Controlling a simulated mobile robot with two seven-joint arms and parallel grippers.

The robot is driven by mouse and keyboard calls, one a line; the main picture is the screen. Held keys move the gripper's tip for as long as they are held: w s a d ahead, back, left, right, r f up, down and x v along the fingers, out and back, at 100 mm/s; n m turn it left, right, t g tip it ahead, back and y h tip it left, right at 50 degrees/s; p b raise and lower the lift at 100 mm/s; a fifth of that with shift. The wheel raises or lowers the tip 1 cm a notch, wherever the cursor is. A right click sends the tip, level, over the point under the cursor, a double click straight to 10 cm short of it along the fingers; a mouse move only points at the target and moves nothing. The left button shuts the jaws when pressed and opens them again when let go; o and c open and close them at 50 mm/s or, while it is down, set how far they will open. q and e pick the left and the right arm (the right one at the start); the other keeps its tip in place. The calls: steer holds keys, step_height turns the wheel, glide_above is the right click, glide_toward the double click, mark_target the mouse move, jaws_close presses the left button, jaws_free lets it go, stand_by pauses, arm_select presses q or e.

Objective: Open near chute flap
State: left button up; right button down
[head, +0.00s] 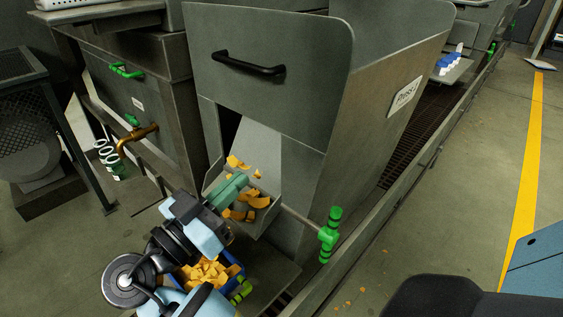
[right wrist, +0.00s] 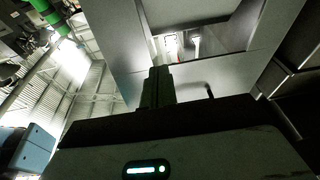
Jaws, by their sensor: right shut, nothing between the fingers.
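The near press housing has a grey front panel (head: 225,35) with a black bar handle (head: 250,64). Below the panel is a chute opening (head: 229,125), dark at its left, with a pale slanted plate (head: 257,150) inside. Orange chips (head: 256,200) lie on the chute's lower lip. My right gripper (head: 236,186) has green fingers, shut and empty, at the chute mouth below the handle and apart from it. In the right wrist view the fingers (right wrist: 157,88) point up towards a bright rectangular opening (right wrist: 182,43). My left gripper is not in view.
A blue crate of orange chips (head: 208,273) stands below the chute, partly hidden by my arm. A green-handled valve (head: 329,235) stands right of the chute. A brass pipe (head: 135,140) juts out at the left. Open floor (head: 480,190) lies to the right.

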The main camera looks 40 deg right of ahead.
steer(key=r+m+b, duration=0.1)
steer(key=r, duration=0.1)
glide_above(286, 173)
steer(key=a, duration=0.1)
steer(key=shift+f+g, duration=0.25)
steer(key=shift+g, duration=0.15)
steer(key=shift+d+f, duration=0.25)
steer(key=shift+d, duration=0.25)
